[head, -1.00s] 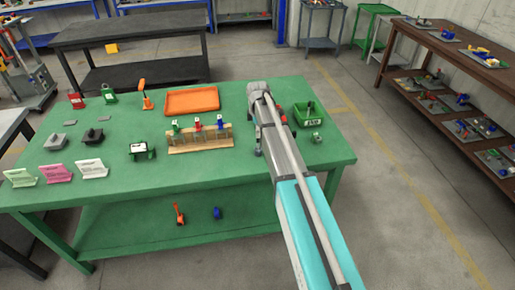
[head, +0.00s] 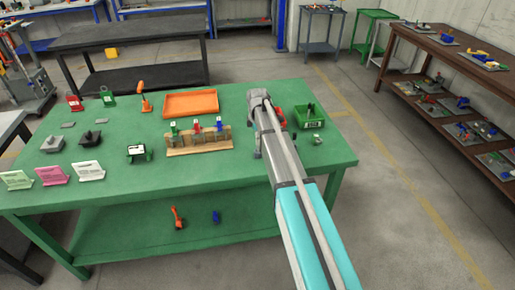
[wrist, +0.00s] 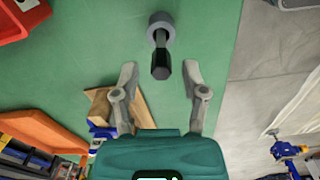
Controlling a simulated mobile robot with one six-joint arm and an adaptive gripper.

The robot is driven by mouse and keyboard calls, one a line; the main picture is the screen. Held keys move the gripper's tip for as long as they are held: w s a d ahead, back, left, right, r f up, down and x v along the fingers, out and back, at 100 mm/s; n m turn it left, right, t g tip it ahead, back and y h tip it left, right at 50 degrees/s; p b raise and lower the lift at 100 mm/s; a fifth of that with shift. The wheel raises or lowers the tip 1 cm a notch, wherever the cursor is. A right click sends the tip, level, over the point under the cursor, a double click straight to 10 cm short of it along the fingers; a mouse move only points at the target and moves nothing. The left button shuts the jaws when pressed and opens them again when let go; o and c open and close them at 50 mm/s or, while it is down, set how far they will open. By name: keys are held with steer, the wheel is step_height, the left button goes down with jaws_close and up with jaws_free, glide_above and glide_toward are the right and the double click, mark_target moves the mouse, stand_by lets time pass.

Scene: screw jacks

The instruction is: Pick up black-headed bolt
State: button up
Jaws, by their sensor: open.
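The black-headed bolt (wrist: 161,66) shows in the wrist view with its dark hexagonal head toward the camera and a grey round collar (wrist: 160,24) at its far end, over the green table top. My gripper (wrist: 160,75) is open, with one finger on each side of the bolt's head in the picture. There is a visible gap on both sides, and I cannot tell how far above the bolt the fingertips are. In the head view my gripper (head: 258,152) is over the right part of the green table (head: 215,170), partly hidden by my arm. The bolt cannot be made out there.
A wooden rack (head: 196,146) with coloured clamps stands left of my gripper, and an orange tray (head: 191,103) lies behind it. A green bin (head: 312,116) is to the right. The table's front middle is clear.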

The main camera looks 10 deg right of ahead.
mark_target(258, 147)
steer(key=shift+f+b, duration=1.7)
steer(key=shift+f, duration=0.3)
jaws_close()
